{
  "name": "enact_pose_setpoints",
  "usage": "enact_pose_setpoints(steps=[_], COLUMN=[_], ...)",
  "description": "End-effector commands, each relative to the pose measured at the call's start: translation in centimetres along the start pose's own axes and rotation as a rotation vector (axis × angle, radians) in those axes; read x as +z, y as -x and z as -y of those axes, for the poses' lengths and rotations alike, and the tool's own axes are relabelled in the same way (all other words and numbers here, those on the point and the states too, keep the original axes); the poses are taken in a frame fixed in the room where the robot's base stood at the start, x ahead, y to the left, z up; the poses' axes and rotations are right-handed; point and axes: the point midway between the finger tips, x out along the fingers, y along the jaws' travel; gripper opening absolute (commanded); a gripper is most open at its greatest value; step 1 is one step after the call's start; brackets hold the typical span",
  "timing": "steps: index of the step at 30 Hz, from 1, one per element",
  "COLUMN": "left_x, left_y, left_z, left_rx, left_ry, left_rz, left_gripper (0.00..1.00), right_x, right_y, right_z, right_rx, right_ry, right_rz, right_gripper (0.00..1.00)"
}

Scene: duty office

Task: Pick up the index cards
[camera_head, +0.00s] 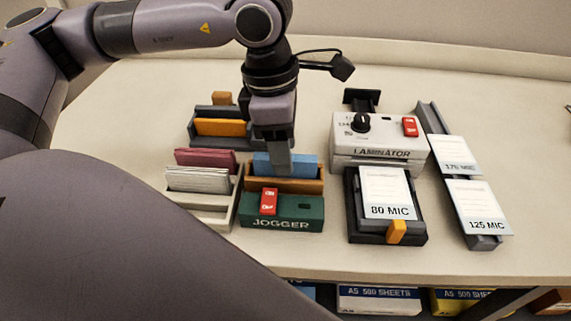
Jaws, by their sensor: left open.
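Several stacks of cards stand in holders left of centre. The blue cards (297,163) stand in a wooden-sided tray (310,186) on the green jogger (307,212). White cards (197,180) and maroon cards (206,160) stand in a pale rack (214,216) to its left. Orange cards (219,127) stand in a dark rack (196,139) behind. No label shows which stack is the index cards. My left gripper (278,168) is open and points down at the blue cards, hiding part of them. Whether its fingers touch or straddle them cannot be told. My right gripper is out of view.
Right of the jogger is a white laminator (378,145), with a dark tray (356,224) marked 80 MIC in front. A dark rail (432,118) holding 175 MIC and 125 MIC pouches lies further right. Boxes of A5 sheets (379,300) sit below the desk's front edge.

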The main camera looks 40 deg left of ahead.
Motion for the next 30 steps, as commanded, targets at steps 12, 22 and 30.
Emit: enact_pose_setpoints(steps=[12,22,30], left_x=[0.0,0.0,0.1], left_y=[-2.1,-2.1,-1.6], left_z=[0.0,0.0,0.0], left_rx=[0.000,0.000,0.000], left_ry=[0.000,0.000,0.000], left_rz=[0.002,0.002,0.002], left_gripper=[0.49,0.00,0.00], right_x=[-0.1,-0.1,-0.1], right_y=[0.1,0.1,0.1], right_z=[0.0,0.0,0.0], right_rx=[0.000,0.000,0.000], right_ry=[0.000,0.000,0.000], right_rz=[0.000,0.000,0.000], right_gripper=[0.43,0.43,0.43])
